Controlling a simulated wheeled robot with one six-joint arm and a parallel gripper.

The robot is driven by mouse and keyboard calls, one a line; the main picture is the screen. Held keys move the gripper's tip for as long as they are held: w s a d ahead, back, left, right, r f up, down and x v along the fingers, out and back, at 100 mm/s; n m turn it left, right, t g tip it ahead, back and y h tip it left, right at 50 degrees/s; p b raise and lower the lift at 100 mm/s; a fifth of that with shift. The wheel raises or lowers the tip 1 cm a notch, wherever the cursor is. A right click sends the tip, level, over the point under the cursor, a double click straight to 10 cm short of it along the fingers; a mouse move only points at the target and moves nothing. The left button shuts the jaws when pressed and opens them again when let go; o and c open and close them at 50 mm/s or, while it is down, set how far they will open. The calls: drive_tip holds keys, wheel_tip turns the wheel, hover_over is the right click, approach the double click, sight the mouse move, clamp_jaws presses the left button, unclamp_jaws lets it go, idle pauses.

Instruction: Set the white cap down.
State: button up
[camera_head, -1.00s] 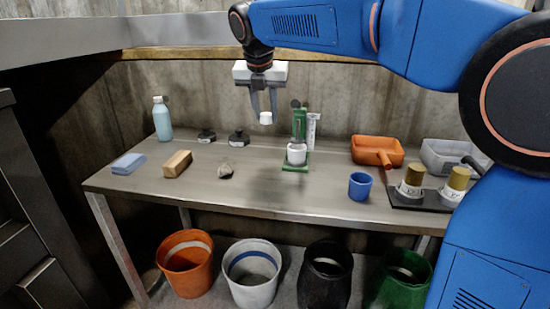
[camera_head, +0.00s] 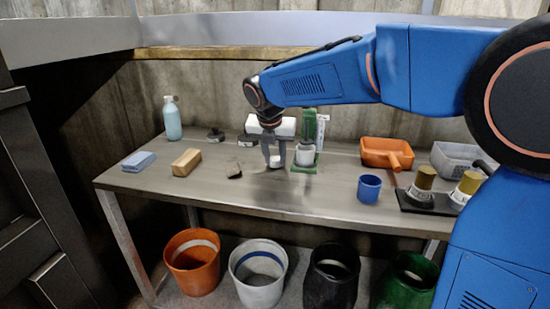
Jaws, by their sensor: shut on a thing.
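The white cap (camera_head: 275,161) is small and sits between the fingertips of my gripper (camera_head: 275,163). My gripper is shut on it, fingers pointing down, close above the metal table (camera_head: 300,195). I cannot tell whether the cap touches the tabletop. The green stand (camera_head: 309,131) with a white cup (camera_head: 305,155) is just to the right of the gripper, partly hidden behind it.
The front middle of the table is clear.

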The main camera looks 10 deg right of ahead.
drive_tip(key=shift+f, duration=0.25)
drive_tip(key=o, duration=1)
